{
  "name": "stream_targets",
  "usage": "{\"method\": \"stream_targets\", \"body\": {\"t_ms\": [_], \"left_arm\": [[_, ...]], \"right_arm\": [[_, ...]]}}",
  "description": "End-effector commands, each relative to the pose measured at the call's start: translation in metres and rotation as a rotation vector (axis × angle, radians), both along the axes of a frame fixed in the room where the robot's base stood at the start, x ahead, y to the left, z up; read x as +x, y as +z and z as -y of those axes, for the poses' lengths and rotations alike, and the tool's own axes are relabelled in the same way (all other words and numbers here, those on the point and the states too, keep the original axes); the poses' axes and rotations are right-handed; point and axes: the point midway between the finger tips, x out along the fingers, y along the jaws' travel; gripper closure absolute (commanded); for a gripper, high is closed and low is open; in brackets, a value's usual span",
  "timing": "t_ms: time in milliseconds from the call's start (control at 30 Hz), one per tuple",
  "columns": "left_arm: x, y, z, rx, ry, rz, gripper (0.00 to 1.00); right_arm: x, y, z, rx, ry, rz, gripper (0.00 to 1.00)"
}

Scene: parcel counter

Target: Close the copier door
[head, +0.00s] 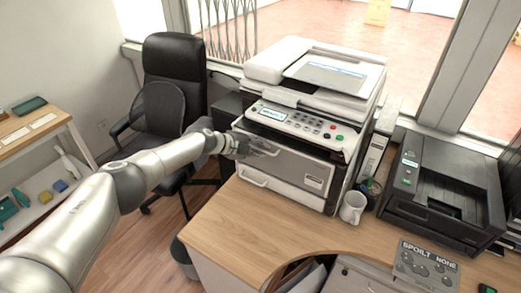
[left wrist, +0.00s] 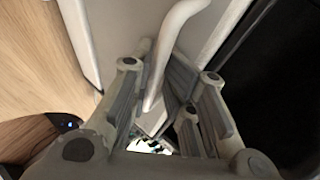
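The copier (head: 318,85) is a white and grey machine on the wooden desk. Its grey front door (head: 290,163) carries a small label and sits below the button panel. I cannot tell exactly how far the door stands out from the body. My left gripper (head: 243,147) is at the upper left part of the door front. In the left wrist view, the left gripper (left wrist: 165,100) has its fingers apart, with a curved white bar (left wrist: 174,38), looking like a handle, running between them. Contact with the bar is unclear. My right gripper is not in view.
A white mug (head: 353,207) and a pen cup stand right of the copier, beside a black printer (head: 443,190). A grey sign panel (head: 426,266) is at the front right. A black office chair (head: 175,85) stands behind my left arm.

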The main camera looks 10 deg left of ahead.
Motion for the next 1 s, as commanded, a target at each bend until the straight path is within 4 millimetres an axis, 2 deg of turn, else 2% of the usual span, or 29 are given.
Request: {"method": "stream_targets", "body": {"t_ms": [433, 767, 1000], "left_arm": [[-0.003, 0.0, -0.001, 0.001, -0.005, -0.003, 0.83], [-0.018, 0.012, -0.017, 0.003, -0.005, -0.003, 0.83], [-0.033, 0.027, -0.034, 0.002, -0.003, -0.001, 0.83]], "right_arm": [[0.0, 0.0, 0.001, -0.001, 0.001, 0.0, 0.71], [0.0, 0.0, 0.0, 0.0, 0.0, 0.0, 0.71], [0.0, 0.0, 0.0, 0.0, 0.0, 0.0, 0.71]]}}
